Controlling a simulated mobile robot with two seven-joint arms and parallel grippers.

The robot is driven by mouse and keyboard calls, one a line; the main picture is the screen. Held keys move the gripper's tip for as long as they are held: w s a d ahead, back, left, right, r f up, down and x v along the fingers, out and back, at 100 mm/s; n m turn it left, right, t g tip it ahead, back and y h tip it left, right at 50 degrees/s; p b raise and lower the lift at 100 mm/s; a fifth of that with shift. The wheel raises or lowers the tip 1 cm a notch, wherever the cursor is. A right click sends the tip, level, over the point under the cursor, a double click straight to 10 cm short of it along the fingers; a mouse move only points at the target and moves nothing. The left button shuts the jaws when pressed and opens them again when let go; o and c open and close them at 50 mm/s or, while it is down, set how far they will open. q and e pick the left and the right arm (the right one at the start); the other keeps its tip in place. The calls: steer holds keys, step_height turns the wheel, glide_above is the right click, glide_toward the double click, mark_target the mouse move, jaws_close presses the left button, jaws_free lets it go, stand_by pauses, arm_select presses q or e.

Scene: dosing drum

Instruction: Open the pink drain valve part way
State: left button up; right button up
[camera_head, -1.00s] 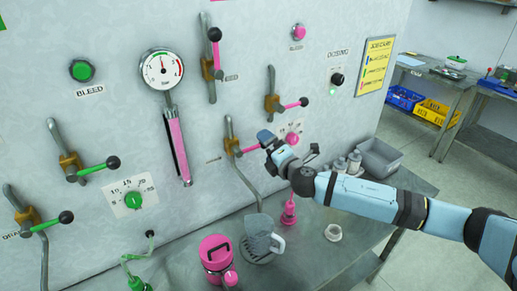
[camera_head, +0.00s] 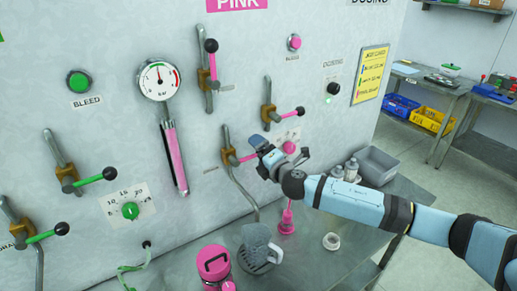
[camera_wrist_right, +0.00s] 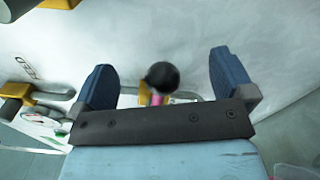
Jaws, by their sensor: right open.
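The pink drain valve (camera_head: 229,156) is on the wall panel, a brass body with a grey pipe running down toward a jug. Its pink lever (camera_head: 247,158) points to the right, and its end is hidden behind my right gripper (camera_head: 265,155). In the right wrist view, the lever's black knob (camera_wrist_right: 162,77) shows between the two blue fingers of my right gripper (camera_wrist_right: 165,70), with a gap on each side. The right gripper is open and holds nothing. A short pink piece of the lever (camera_wrist_right: 158,99) shows behind the gripper's dark bar. My left gripper is out of view.
A grey jug (camera_head: 258,248) stands on the bench under the pipe, beside a pink canister (camera_head: 214,266). Another pink-levered valve (camera_head: 268,117) sits above and right of my gripper. A pink pump-like item (camera_head: 287,220) and a grey bin (camera_head: 377,166) are on the bench.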

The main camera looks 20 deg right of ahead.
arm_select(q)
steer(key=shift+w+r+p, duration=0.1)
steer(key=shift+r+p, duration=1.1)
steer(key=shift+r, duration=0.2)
arm_select(e)
steer(key=shift+a+r, duration=0.15)
steer(key=shift+r, duration=0.6)
steer(key=shift+a+r, duration=0.1)
steer(key=shift+r, duration=0.6)
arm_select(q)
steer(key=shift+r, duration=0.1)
arm_select(e)
steer(key=shift+r, duration=0.35)
steer(key=shift+s+a+r, duration=0.1)
steer(key=shift+a+r, duration=0.3)
steer(key=shift+r, duration=0.25)
steer(key=shift+s+a+r, duration=0.1)
steer(key=shift+a+r, duration=0.3)
steer(key=shift+r, duration=0.35)
steer(key=shift+a+r, duration=0.35)
steer(key=shift+r, duration=0.15)
steer(key=shift+a+r, duration=0.3)
steer(key=shift+r, duration=0.15)
steer(key=shift+f, duration=0.15)
